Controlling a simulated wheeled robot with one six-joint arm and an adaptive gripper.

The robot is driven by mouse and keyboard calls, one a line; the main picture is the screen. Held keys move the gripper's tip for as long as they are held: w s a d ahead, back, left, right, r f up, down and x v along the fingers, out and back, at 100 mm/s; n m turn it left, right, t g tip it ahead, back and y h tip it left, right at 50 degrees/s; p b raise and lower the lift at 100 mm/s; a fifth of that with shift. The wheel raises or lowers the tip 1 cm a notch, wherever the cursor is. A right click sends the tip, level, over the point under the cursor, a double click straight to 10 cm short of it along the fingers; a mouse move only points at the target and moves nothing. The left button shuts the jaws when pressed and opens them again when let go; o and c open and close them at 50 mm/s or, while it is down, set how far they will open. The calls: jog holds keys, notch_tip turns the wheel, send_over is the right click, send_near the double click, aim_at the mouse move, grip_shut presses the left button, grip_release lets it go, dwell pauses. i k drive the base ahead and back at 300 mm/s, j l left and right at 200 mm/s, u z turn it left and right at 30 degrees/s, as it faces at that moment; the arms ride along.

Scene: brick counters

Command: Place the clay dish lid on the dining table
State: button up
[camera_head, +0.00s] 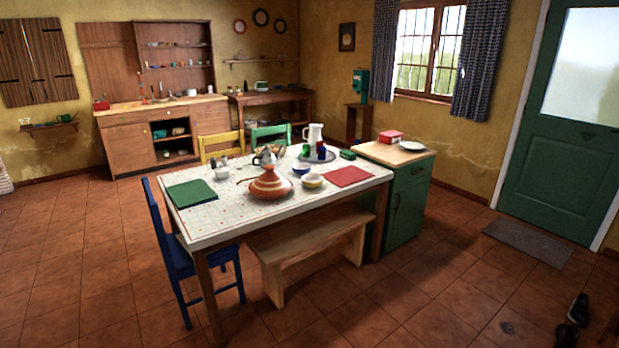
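The dining table (225,226) stands in the middle of the room, with a pale patterned top. An orange-red clay dish with a cone-shaped lid (269,181) sits on it, near the middle of the front edge. The lid has pale bands and appears to rest upright on the dish; the join between them is too small to make out. My gripper is not in view.
A wooden bench (306,243) and a blue chair (177,255) stand close to the table. Bowls (312,180), a white jug (315,134) and a tray with bottles share the tabletop. A green cabinet (405,205) adjoins its right end.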

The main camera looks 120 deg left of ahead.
aim_at(230, 209)
jog(key=u, duration=1.95)
